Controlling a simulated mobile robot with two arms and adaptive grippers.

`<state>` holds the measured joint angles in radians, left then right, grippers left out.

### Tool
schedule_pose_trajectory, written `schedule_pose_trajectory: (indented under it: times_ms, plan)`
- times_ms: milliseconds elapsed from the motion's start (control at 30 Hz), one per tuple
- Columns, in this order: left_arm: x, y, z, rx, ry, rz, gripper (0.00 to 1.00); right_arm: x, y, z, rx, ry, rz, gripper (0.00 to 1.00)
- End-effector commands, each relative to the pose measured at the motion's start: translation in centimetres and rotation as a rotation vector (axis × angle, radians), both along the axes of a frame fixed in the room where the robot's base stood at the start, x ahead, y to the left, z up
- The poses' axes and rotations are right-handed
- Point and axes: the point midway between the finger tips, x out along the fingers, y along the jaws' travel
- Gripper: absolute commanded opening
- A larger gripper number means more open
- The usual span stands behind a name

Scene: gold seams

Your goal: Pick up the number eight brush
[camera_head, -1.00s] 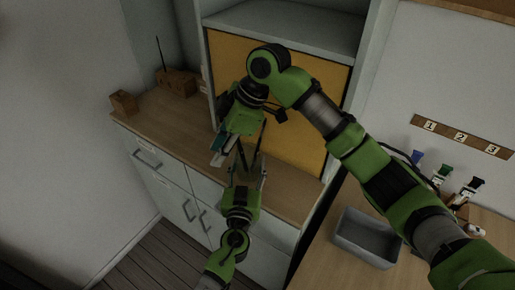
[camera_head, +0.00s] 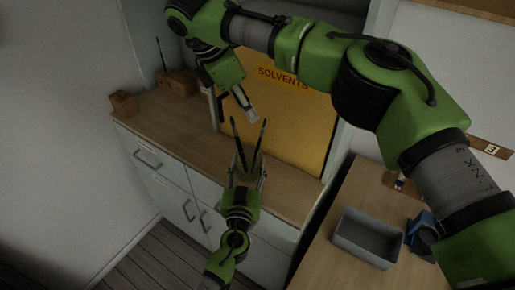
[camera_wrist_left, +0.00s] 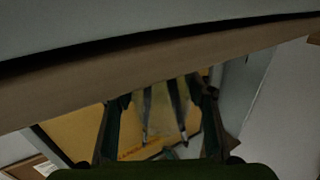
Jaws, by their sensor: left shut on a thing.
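Two dark, thin brushes (camera_head: 236,135) stand slightly splayed in a clear jar (camera_head: 248,160) above the wooden counter. No number can be read on them. My left gripper (camera_head: 247,178) is shut on the jar, its fingers at either side. In the left wrist view the jar (camera_wrist_left: 165,103) sits between the fingers with both brushes (camera_wrist_left: 183,122) in it. My right gripper (camera_head: 250,112) is just above the brush tops, pointing down, apart from them as far as I can tell. Its finger gap is too small to judge.
The counter (camera_head: 180,122) carries wooden blocks (camera_head: 176,82) at the back left. A yellow SOLVENTS panel (camera_head: 285,110) stands behind. On the right table are a grey tray (camera_head: 368,238) and a blue item (camera_head: 421,232). My right arm covers much of the right side.

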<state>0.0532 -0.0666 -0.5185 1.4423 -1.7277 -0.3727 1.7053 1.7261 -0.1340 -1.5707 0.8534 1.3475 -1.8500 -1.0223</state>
Motion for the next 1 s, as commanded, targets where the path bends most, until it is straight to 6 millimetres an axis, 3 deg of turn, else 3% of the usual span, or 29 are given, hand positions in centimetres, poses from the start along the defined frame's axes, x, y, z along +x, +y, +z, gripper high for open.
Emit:
schedule_pose_trajectory:
  times_ms: [133,433,700,1000]
  plan:
    - [0.0,0.0,-0.1,-0.001,0.001,0.0,0.21,0.4,-1.0,-2.5,0.0,0.002,-0.001,0.26]
    - [0.0,0.0,-0.1,0.0,0.001,-0.001,0.21,0.7,-2.1,-4.8,0.002,0.002,0.0,0.26]
    - [0.0,0.0,-0.1,-0.001,0.001,0.0,0.21,1.0,-3.8,-8.1,0.003,0.002,-0.001,0.26]
    - [0.0,0.0,-0.1,0.0,0.001,0.0,0.21,1.1,-4.0,-8.6,0.004,0.001,-0.001,0.26]
